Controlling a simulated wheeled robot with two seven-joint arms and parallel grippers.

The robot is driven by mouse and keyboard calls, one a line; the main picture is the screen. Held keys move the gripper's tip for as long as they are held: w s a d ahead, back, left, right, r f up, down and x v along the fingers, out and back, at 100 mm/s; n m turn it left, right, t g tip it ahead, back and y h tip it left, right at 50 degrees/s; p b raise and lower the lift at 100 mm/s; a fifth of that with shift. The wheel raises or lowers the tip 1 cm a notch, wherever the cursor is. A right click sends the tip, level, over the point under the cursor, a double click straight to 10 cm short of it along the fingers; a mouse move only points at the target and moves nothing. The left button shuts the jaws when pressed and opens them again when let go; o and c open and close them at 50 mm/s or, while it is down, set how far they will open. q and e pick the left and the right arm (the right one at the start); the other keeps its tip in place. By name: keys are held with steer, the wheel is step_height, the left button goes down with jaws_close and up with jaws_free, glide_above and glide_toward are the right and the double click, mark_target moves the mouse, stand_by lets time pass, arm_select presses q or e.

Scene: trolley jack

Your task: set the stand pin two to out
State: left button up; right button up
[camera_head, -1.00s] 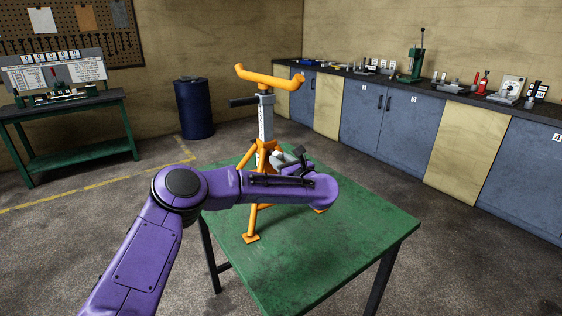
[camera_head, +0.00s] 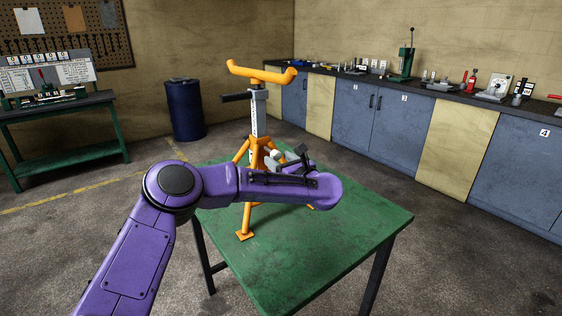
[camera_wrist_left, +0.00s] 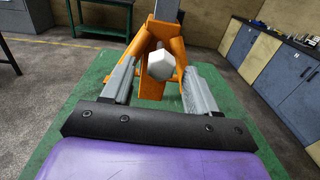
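The orange stand (camera_head: 250,165) stands upright on the green table (camera_head: 330,235), with a marked grey column (camera_head: 259,115) and a forked orange top (camera_head: 262,74). A pale hexagonal pin head (camera_wrist_left: 161,64) sticks out of the stand's orange collar, facing the wrist camera. I cannot tell its pin number. My left gripper (camera_wrist_left: 162,82) is open, with one finger on each side of the pin head and visible gaps to it. In the head view my purple arm and wrist partly hide the left gripper (camera_head: 287,158), the pin and the stand's legs. My right gripper is not in view.
A black bar (camera_head: 236,97) juts left from the upper column. The table's front right is clear. A blue drum (camera_head: 185,110) and a green workbench (camera_head: 65,145) stand behind at left. Blue cabinets (camera_head: 400,130) with tools on top line the right wall.

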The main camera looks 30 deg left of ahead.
arm_select(q)
steer(key=shift+s+d, duration=0.2)
steer(key=shift+d, duration=0.15)
steer(key=b+v, duration=0.3)
steer(key=v, duration=0.6)
steer(key=shift+d, duration=0.4)
steer(key=shift+s, duration=0.1)
